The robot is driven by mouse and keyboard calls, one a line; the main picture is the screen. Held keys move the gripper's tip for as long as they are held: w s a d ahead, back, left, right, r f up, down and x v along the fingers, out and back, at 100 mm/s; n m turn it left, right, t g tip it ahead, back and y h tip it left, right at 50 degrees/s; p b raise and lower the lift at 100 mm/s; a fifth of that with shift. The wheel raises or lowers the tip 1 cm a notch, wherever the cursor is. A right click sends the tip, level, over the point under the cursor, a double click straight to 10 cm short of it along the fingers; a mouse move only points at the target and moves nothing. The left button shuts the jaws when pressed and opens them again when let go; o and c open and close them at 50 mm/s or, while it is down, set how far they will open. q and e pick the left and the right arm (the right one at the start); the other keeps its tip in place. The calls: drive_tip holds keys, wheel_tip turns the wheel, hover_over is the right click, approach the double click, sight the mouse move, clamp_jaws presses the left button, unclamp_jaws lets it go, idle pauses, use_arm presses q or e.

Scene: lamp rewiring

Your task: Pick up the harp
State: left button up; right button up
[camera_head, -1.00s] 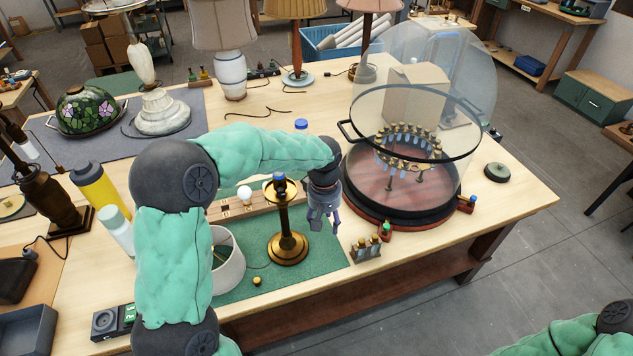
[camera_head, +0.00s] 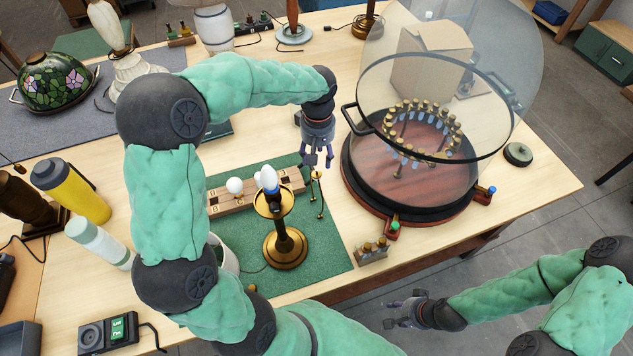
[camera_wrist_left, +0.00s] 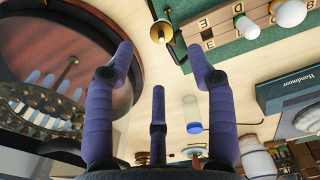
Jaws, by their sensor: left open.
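A thin brass piece (camera_head: 319,200), which looks like the harp, is at the right side of the green mat; its full shape is too small to make out. My left gripper (camera_head: 318,163) points down just above and behind it, open and empty. In the left wrist view a round brass end (camera_wrist_left: 162,32) with a thin rod shows beyond the open left fingers (camera_wrist_left: 160,52), apart from them. The brass lamp base (camera_head: 284,247) stands upright on the mat, with a blue and white top. My right gripper (camera_head: 392,314) is open and empty beyond the table's front edge.
A wooden block (camera_head: 222,203) with white bulbs lies behind the lamp. A round stand (camera_head: 425,200) with a clear dome is on the right. A small holder (camera_head: 371,251) is near the front edge.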

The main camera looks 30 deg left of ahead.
sight(316, 173)
use_arm(q)
wheel_tip(316, 173, down, 3)
drive_tip(key=shift+w+a+f, duration=0.1)
drive_tip(key=shift+f, duration=0.5)
drive_tip(key=shift+s+f, duration=0.2)
drive_tip(key=shift+f, duration=0.9)
drive_tip(key=shift+s+f, duration=0.15)
drive_tip(key=shift+f, duration=0.95)
clamp_jaws()
